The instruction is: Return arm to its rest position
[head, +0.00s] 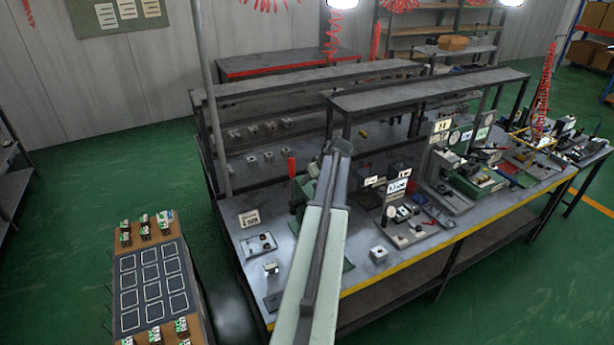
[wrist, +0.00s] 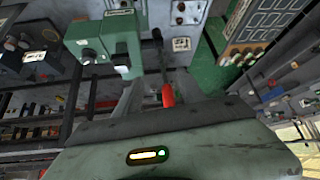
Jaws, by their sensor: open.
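My arm (head: 318,245) reaches up from the bottom of the head view over the workbench (head: 225,212). Its far end is near the green press with a red-handled lever (head: 291,166). In the wrist view my gripper (wrist: 164,82) is open, with its pale fingers spread apart. The red lever handle (wrist: 168,96) shows between the fingers; I cannot tell whether they touch it. No held object shows. The green press body (wrist: 112,38) is at the upper left of the wrist view.
A small block (head: 378,254) and fixtures stand on the bench right of my arm. A shelf rack (head: 425,90) rises behind. At the left, a wooden stand with a dark outlined mat (head: 128,318) carries several valve blocks. Green floor (head: 80,190) is open farther left.

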